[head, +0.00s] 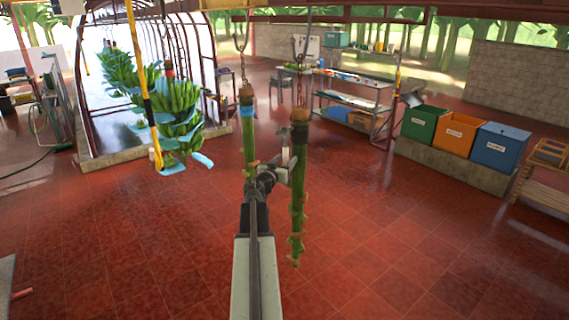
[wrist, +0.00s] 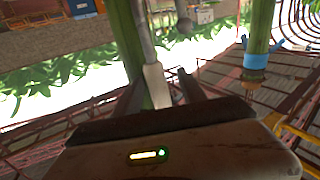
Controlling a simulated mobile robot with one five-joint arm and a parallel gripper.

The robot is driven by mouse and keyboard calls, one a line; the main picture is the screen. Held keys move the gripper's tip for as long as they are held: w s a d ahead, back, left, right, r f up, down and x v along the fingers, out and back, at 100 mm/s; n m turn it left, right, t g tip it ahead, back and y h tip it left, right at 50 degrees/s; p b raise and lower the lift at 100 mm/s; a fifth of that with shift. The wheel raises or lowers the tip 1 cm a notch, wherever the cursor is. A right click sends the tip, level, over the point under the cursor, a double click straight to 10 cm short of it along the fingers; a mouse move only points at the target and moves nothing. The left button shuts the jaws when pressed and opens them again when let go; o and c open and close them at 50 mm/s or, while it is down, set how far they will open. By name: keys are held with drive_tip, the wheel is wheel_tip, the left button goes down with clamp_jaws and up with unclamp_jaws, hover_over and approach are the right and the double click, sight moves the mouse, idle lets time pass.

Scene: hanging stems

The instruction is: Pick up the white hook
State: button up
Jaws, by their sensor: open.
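The white hook shows in the wrist view as a white piece (wrist: 156,86) with a grey shaft running up from it. It lies between the two open fingers of my gripper (wrist: 163,92), and I cannot tell whether they touch it. In the head view a small pale piece (head: 285,153), which looks like the hook, sits just above my gripper (head: 279,174), between the two hanging stems. The hook's curved end is not clear in either view. My gripper looks empty, with nothing clamped.
A green stem with a blue band (head: 248,135) hangs just left of my gripper, and a longer stem (head: 298,190) hangs close on the right. Banana bunches (head: 180,110) hang farther left. Green, orange and blue bins (head: 460,133) stand at the right. The red floor is open.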

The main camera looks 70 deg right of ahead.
clamp_jaws()
drive_tip(key=shift+r+p, duration=0.4)
drive_tip(key=shift+p, duration=0.05)
drive_tip(key=w+a, duration=0.5)
drive_tip(key=a, duration=0.2)
drive_tip(key=w+a, duration=0.4)
drive_tip(key=a, duration=0.4)
drive_tip(key=shift+w, duration=0.35)
drive_tip(key=shift+a, duration=0.1)
drive_tip(key=w+a, duration=0.4)
drive_tip(key=a, duration=0.3)
drive_tip(key=shift+w, duration=0.3)
